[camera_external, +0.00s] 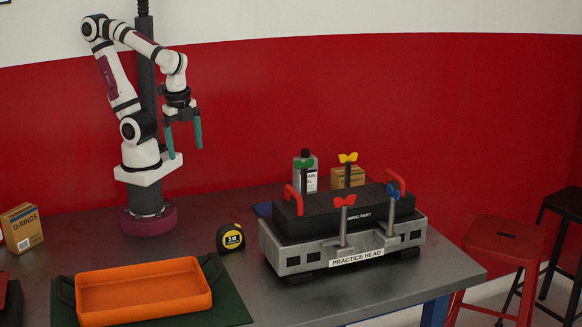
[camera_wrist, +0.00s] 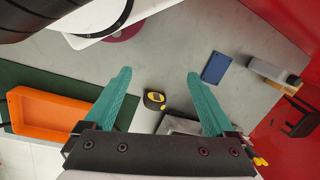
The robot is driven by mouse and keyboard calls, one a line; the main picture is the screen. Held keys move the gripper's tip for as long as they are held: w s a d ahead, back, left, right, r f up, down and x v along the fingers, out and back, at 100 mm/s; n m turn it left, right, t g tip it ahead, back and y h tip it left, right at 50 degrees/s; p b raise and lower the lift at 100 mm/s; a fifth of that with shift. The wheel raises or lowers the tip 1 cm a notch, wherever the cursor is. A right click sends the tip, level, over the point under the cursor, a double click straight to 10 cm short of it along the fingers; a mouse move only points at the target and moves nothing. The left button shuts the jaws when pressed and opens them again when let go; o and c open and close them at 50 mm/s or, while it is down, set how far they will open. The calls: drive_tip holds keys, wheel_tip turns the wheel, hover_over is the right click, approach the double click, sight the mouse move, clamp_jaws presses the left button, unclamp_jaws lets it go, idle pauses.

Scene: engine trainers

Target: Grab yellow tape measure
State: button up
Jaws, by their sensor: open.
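The yellow tape measure (camera_external: 230,238), with black sides and a round label, stands on the grey table between the orange tray and the practice head. In the wrist view the tape measure (camera_wrist: 154,100) lies between my two fingers in the picture, well below them. My gripper (camera_external: 184,145) has teal fingers, spread apart and empty, and hangs high above the back of the table. In the wrist view my gripper (camera_wrist: 160,78) is open with nothing between its fingertips. Nothing hides the tape measure.
An orange tray (camera_external: 145,316) sits on a green mat (camera_external: 232,309) left of the tape measure. The practice head block (camera_external: 300,262) with upright wing-nut clamps stands to its right. A bottle (camera_external: 308,182) and box (camera_external: 347,177) are behind it. An O-rings box (camera_external: 22,228) is far left.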

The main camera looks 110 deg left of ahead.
drive_tip(key=shift+c, duration=0.7)
drive_tip(key=m+t+y, duration=0.9)
drive_tip(key=m, duration=1.1)
approach(241, 222)
drive_tip(key=shift+g, duration=0.3)
drive_tip(key=x, duration=0.7)
drive_tip(key=s+x, duration=0.1)
drive_tip(key=x, duration=0.3)
drive_tip(key=shift+a+f, duration=0.35)
clamp_jaws()
